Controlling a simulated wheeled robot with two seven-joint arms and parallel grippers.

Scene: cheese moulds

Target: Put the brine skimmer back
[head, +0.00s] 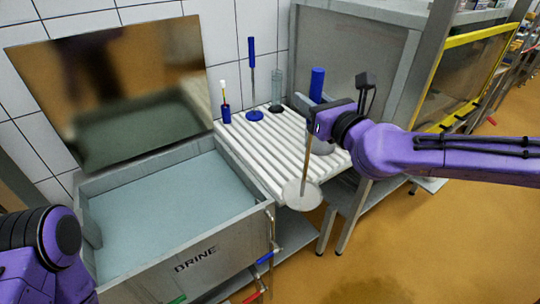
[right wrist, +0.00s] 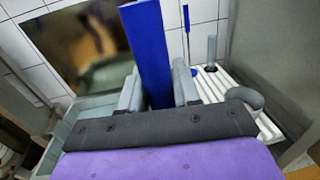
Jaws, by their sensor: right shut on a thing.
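The brine skimmer (head: 301,197) has a blue handle, a thin shaft and a round pale plate at its lower end. My right gripper (head: 315,120) is shut on the blue handle, which also stands between the fingers in the right wrist view (right wrist: 148,45). The skimmer hangs nearly upright, plate down. In the head view the plate overlaps the front right part of the white ribbed rack (head: 245,160), right of the brine tank (head: 195,260). I cannot tell its exact height. My left arm shows at the lower left, but its gripper is out of view.
On the rack stand a blue holder (head: 225,115) with a white-tipped item, a blue-handled rod on a blue base (head: 252,80) and a clear cylinder (head: 276,88). A grey cup (right wrist: 246,97) stands on the rack's right. A grey panel (head: 350,50) rises behind.

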